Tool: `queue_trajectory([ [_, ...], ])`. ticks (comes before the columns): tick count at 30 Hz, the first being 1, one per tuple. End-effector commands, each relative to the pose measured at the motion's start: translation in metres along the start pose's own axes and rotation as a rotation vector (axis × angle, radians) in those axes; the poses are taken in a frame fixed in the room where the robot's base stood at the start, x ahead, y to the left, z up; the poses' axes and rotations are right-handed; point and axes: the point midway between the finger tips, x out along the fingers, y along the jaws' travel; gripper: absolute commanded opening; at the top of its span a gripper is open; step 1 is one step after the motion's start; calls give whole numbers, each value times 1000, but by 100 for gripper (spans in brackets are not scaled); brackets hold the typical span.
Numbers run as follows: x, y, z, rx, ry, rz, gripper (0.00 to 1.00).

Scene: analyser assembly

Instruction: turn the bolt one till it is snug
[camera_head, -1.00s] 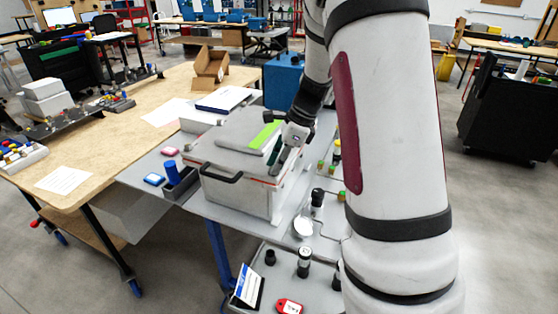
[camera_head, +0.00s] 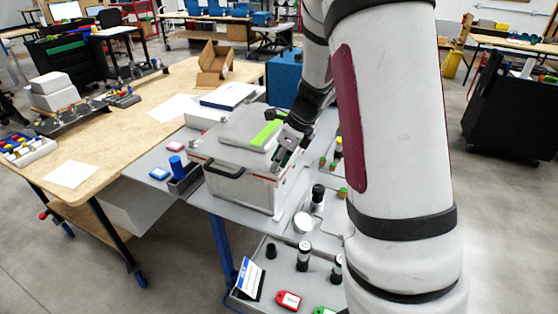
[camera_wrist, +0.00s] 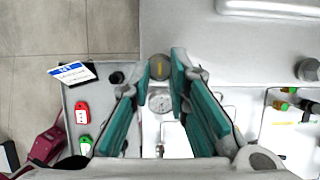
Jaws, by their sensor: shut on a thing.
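My gripper (camera_wrist: 160,64) has its two teal-padded fingers on either side of a round grey bolt head with a yellow mark, bolt one (camera_wrist: 160,71), and is shut on it. The bolt sits at the edge of the white analyser case (camera_wrist: 232,52). In the head view my gripper (camera_head: 283,153) is at the right side of the case (camera_head: 240,188), by its lid. My gripper hides the bolt there. How far the bolt is seated cannot be seen.
Another round bolt head (camera_wrist: 308,69) shows on the case. A dial gauge (camera_wrist: 160,103) is beneath the fingers. A lower shelf holds a card (camera_head: 248,282) and a red tag (camera_head: 289,300). A black case handle (camera_head: 224,171) sticks out in front. A blue box (camera_head: 283,77) stands behind.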

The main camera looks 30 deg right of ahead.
Motion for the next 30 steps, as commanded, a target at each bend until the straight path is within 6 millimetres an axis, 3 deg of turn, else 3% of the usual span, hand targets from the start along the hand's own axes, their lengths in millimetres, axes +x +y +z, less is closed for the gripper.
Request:
queue_trajectory([
  [5,-1,0,2,-2,-4,-1,0],
  [6,-1,0,2,-3,-4,-1,21],
  [8,-1,0,2,-3,-4,-1,34],
  [9,-1,0,2,-3,-3,-1,37],
  [20,-5,0,1,-2,-2,-1,37],
  [23,-16,0,2,-3,-4,-2,37],
  [30,-64,-1,2,-5,-6,-5,37],
])
